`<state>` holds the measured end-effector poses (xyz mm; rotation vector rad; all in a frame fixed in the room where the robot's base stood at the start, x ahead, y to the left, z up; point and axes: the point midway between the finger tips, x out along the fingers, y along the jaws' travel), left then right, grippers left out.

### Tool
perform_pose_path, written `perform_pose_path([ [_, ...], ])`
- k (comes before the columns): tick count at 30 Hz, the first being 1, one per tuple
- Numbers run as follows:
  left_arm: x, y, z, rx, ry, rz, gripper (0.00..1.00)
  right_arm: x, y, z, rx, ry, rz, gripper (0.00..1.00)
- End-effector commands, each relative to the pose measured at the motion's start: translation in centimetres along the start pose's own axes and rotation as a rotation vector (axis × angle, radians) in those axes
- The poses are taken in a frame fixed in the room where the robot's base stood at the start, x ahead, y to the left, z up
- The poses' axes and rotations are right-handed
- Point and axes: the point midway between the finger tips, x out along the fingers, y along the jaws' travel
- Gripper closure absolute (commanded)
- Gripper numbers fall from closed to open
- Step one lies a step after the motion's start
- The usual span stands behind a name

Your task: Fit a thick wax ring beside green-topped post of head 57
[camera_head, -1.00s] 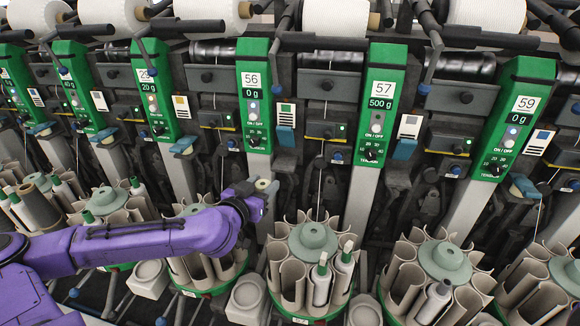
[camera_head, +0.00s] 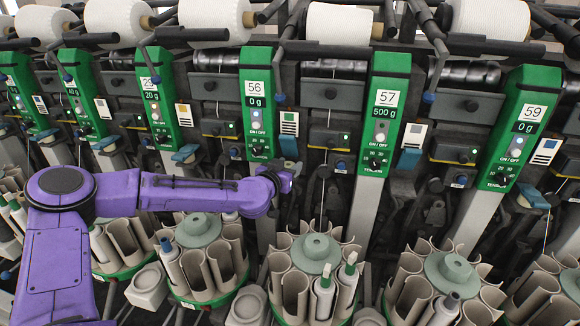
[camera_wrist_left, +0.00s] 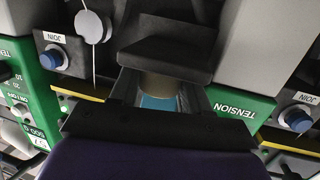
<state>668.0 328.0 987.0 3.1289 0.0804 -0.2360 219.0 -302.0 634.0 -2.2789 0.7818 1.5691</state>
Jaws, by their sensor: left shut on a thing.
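My left gripper (camera_head: 293,168) is in front of the machine face, between the panels of head 56 (camera_head: 257,100) and head 57 (camera_head: 384,110). In the left wrist view its two dark fingers (camera_wrist_left: 160,95) are shut on a beige ring (camera_wrist_left: 160,84), seen partly under a dark block. A light blue surface (camera_wrist_left: 158,102) shows just beyond the ring. In the head view the ring is hidden by the gripper. Head 57 reads 500 g. I cannot make out the green-topped post. My right gripper is not in view.
White yarn packages (camera_head: 340,22) line the top. A JOIN button (camera_wrist_left: 52,58) and a white disc (camera_wrist_left: 91,27) with a thread lie near the gripper in the left wrist view.

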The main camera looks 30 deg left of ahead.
Motion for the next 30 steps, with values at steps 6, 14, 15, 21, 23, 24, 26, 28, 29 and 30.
perform_pose_path([
  [6, 0.0, -0.1, 0.2, 0.0, 0.0, -0.001, 0.82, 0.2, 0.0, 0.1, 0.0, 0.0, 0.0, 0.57],
  [14, 0.0, -0.1, 0.3, 0.0, 0.0, -0.002, 0.28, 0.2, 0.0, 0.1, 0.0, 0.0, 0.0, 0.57],
  [15, 0.0, -0.1, 0.3, 0.0, 0.0, -0.002, 0.28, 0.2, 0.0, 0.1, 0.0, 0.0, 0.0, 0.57],
  [21, -0.4, -0.1, -0.1, -0.001, 0.0, -0.002, 0.28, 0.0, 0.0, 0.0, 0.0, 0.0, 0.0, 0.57],
  [23, -1.3, -0.2, -0.1, -0.002, 0.002, -0.003, 0.28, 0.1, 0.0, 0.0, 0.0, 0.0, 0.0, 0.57],
  [24, -2.1, -0.2, -0.1, -0.003, 0.003, -0.002, 0.28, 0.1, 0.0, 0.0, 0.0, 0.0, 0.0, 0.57],
  [26, -3.7, -0.1, -0.1, -0.006, 0.004, -0.001, 0.28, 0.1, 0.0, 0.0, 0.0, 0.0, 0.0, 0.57],
  [28, -5.7, -0.2, -0.2, -0.007, 0.004, -0.002, 0.28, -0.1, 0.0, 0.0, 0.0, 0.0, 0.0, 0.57],
  [29, -6.5, -0.1, -0.2, -0.008, 0.004, 0.0, 0.28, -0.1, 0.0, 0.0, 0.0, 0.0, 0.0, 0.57],
  [30, -7.6, -0.2, -0.3, -0.008, 0.004, -0.002, 0.28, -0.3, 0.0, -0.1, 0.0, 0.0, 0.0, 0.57],
])
